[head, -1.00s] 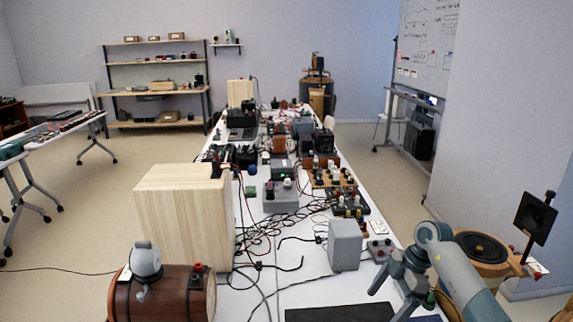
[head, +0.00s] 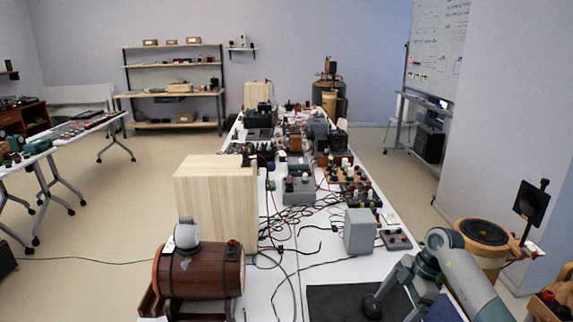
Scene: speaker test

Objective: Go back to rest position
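My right arm (head: 466,275) comes in from the lower right and bends over the near right end of the long white table (head: 322,259). Its far end, with a dark rounded tip (head: 372,307), is low over or at a black mat (head: 330,300). I cannot make out separate fingers or anything held there. My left gripper is not in view.
A brown barrel (head: 215,273) with a grey device (head: 187,236) on it and a pale wooden box (head: 212,197) stand at the near left. A grey box (head: 359,232) and several cables lie mid-table. A round speaker (head: 484,232) stands right.

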